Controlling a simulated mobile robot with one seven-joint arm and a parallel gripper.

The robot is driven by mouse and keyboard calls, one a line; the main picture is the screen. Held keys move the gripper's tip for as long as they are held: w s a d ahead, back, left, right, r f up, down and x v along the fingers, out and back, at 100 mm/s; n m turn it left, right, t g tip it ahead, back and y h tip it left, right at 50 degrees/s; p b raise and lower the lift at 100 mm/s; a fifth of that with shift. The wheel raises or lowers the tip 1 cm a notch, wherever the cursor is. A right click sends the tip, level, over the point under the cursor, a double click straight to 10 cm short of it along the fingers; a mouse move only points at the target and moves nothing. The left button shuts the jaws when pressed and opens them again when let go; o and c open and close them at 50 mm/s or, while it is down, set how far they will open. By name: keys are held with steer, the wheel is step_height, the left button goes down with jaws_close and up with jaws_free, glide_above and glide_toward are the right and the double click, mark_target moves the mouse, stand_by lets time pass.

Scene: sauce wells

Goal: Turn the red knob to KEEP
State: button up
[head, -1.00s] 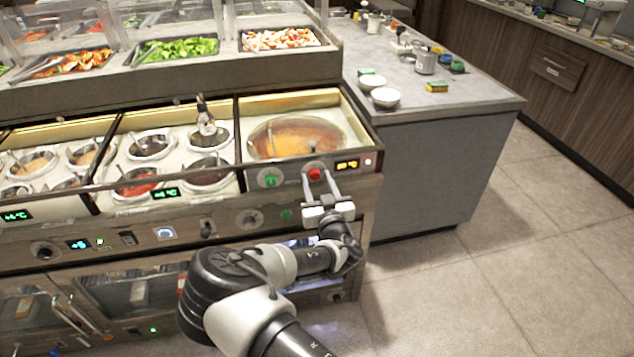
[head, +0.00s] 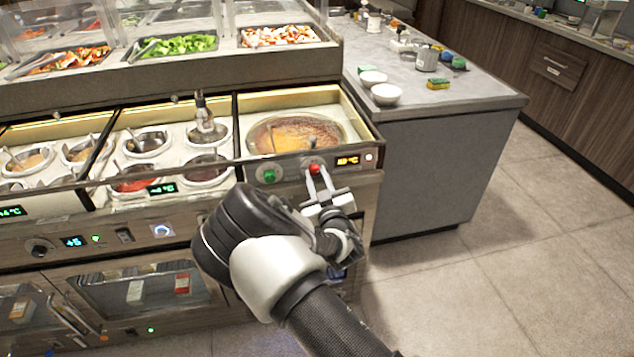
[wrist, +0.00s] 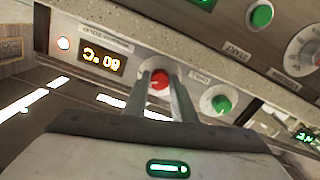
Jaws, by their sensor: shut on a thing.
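The red knob (head: 314,168) is on the front panel below the large sauce well, between a green knob (head: 269,175) and an orange temperature display (head: 347,161). My gripper (head: 314,173) reaches up to the panel with its fingers on either side of the red knob, shut on it. In the wrist view the red knob (wrist: 159,79) shows between the two fingertips (wrist: 160,85), with the green knob (wrist: 221,103) to its right. The wrist picture is rolled, and the small labels by the knobs are too blurred to read surely, so the knob's setting is unclear.
The large well (head: 295,133) holds brown-orange sauce. Smaller sauce wells (head: 148,143) lie to its left. A grey counter (head: 450,100) with bowls stands at the right. The floor (head: 480,270) at the right is clear.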

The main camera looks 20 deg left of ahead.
steer(key=n+b, duration=0.3)
steer(key=n, duration=0.3)
steer(key=shift+f, duration=0.1)
steer(key=n+b, duration=0.3)
steer(key=n, duration=0.3)
steer(key=shift+n, duration=0.3)
stand_by(0.3)
steer(key=o, duration=1)
steer(key=shift+o, duration=0.2)
steer(key=shift+d, duration=0.1)
steer(key=p+v, duration=0.2)
steer(key=v, duration=1.5)
steer(key=shift+d, duration=0.2)
